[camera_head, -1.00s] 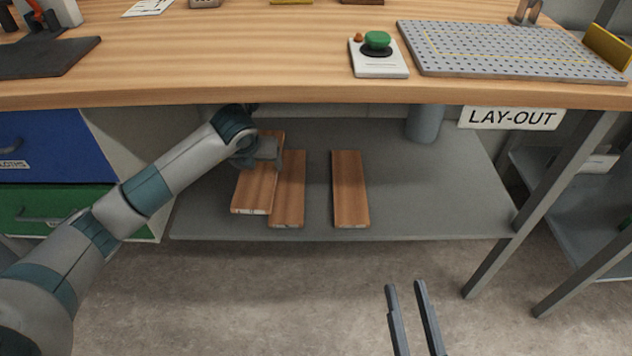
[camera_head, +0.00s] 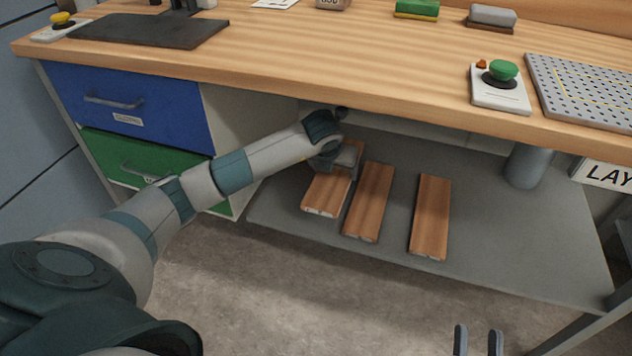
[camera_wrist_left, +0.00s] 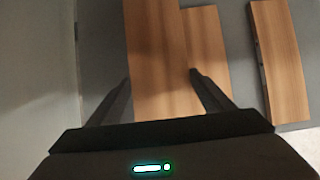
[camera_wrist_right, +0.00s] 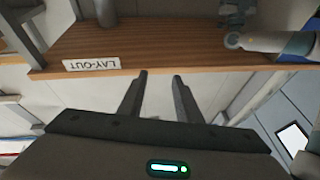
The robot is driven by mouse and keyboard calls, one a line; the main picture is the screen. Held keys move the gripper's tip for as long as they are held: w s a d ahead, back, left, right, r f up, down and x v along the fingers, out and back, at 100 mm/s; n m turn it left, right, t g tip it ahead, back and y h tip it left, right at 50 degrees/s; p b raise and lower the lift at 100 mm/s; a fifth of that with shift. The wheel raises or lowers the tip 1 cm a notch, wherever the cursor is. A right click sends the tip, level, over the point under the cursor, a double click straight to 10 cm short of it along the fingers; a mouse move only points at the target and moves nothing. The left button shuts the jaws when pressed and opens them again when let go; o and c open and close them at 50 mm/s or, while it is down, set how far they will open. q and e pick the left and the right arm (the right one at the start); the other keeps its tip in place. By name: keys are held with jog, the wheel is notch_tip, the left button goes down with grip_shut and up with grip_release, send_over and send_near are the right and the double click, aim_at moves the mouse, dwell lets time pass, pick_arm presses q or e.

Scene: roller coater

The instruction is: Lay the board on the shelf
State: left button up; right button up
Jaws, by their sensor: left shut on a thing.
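My left gripper (camera_head: 338,160) is shut on a brown wooden board (camera_head: 325,194) at the left part of the grey lower shelf (camera_head: 510,240). The held board also shows between the fingers in the left wrist view (camera_wrist_left: 158,60). I cannot tell whether it touches the shelf or hangs just above it. A second board (camera_head: 369,202) lies close to its right, and a third (camera_head: 431,217) lies further right with a gap. My right gripper (camera_head: 478,340) is open and empty, out in front of the shelf; its spread fingers show in the right wrist view (camera_wrist_right: 160,78).
The wooden worktop (camera_head: 390,75) overhangs the shelf. A blue drawer (camera_head: 130,105) and a green drawer (camera_head: 140,165) stand left of it. A grey cylinder (camera_head: 526,165) stands at the shelf's back right. The shelf right of the third board is clear.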

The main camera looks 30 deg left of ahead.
pick_arm(q)
jog(key=a+f, duration=0.1)
jog(key=a, duration=0.1)
jog(key=a+f, duration=0.2)
jog(key=a, duration=0.1)
jog(key=a+f+b, duration=0.1)
jog(key=a, duration=0.1)
jog(key=shift+w+a+f, duration=0.15)
jog(key=shift+w, duration=0.05)
jog(key=shift+a+f, duration=0.15)
jog(key=shift+a, duration=0.15)
pick_arm(e)
jog(key=r+t, duration=0.1)
jog(key=s+r, duration=0.1)
jog(key=r+t, duration=0.1)
jog(key=shift+s+d+r+t, duration=0.3)
jog(key=shift+s+r, duration=0.05)
pick_arm(q)
jog(key=shift+f+b, duration=0.5)
jog(key=shift+f, duration=1.55)
jog(key=o, duration=1.3)
jog(key=shift+o, duration=0.2)
pick_arm(e)
jog(key=shift+w+d+r+t+y, duration=0.1)
jog(key=shift+d+r+t+y, duration=0.05)
jog(key=shift+d+r+t, duration=0.3)
jog(key=shift+w+d+r+t+y, duration=0.15)
jog(key=shift+d+r+t, duration=0.1)
jog(key=shift+r, duration=0.3)
